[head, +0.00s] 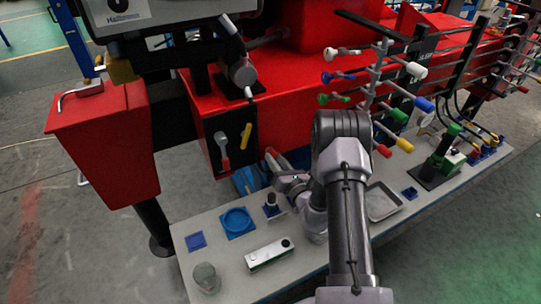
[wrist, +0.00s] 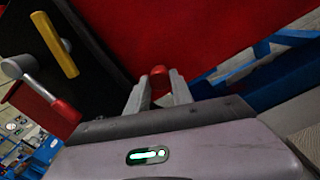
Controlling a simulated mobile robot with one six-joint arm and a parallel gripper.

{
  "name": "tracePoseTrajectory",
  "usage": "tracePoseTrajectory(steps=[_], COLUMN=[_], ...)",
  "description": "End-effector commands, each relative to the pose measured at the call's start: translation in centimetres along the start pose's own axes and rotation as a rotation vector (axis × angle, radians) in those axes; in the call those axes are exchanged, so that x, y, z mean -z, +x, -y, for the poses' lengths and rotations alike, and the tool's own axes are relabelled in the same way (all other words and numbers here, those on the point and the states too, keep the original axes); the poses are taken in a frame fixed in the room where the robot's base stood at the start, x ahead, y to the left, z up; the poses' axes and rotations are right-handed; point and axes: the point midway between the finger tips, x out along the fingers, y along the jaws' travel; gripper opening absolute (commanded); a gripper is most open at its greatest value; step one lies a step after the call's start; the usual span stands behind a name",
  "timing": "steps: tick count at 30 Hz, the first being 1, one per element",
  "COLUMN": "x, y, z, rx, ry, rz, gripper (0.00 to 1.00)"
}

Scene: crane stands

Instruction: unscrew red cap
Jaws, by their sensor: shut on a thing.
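My gripper (wrist: 157,92) is shut on a small red cap (wrist: 158,74), whose rounded end shows between the two grey fingers in the wrist view. In the head view my gripper (head: 272,158) is left of my arm, in front of the red cabinet and above the back of the bench. The cap is apart from the pipe stand (head: 376,80), which is on the far right side of my arm. That stand carries several coloured caps on its branches, among them a red one (head: 383,150).
A black panel (head: 232,135) with a red lever (head: 222,146) and a yellow handle (head: 246,136) is left of my gripper. The light bench (head: 225,268) holds a blue round dish (head: 237,222), a white box (head: 269,254), a clear jar (head: 206,278) and a metal tray (head: 383,205).

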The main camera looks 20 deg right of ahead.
Motion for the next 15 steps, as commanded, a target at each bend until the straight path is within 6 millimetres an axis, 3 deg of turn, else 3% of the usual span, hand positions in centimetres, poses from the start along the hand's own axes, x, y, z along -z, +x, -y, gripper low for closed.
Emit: tracePoseTrajectory(steps=[6,15], x=[0.3,0.17], y=[-0.04,-0.06], z=[0.16,0.1], rx=[0.001,0.001], ry=[-0.274,-0.305], rz=[0.001,0.0], gripper=[0.0,0.0])
